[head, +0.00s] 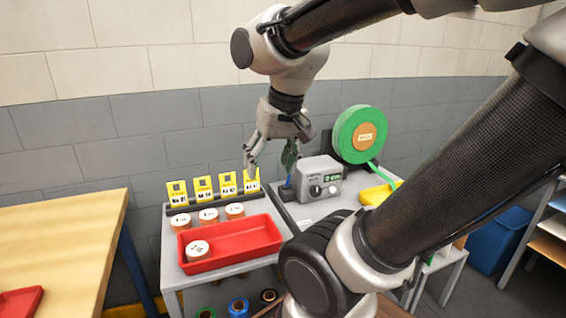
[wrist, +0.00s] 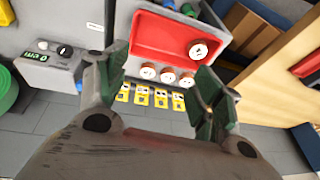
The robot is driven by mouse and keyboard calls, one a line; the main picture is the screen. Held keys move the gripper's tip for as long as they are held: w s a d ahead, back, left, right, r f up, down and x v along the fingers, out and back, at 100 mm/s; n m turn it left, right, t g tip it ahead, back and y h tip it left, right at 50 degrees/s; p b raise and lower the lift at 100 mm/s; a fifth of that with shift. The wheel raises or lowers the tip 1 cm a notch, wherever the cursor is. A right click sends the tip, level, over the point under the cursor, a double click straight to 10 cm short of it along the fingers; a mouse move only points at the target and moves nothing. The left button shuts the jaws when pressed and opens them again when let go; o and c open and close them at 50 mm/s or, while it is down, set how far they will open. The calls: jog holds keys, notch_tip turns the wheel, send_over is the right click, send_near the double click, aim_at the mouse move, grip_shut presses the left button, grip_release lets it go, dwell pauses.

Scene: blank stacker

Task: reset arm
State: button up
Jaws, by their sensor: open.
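My gripper (head: 272,165) hangs from my arm above the back of the grey table, in front of the wall, with its fingers pointing down. In the wrist view my gripper (wrist: 160,95) has its two green-padded fingers spread wide, with nothing between them touching the pads. Below and beyond the fingers are the row of yellow label cards (head: 204,189) and the white-topped discs (head: 208,216). My arm crosses the right and upper part of the head view and hides part of the table.
A red tray (head: 247,238) on the grey table (head: 185,278) holds one disc (head: 197,250). A grey device (head: 318,178) with a display stands near the gripper, beside a large green roll (head: 362,122). A yellow tray (head: 377,194) sits at right. A wooden table (head: 75,228) stands left.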

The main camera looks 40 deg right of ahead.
jog(key=s+n, duration=0.2)
jog(key=s+d+n, duration=0.1)
jog(key=shift+r, duration=0.3)
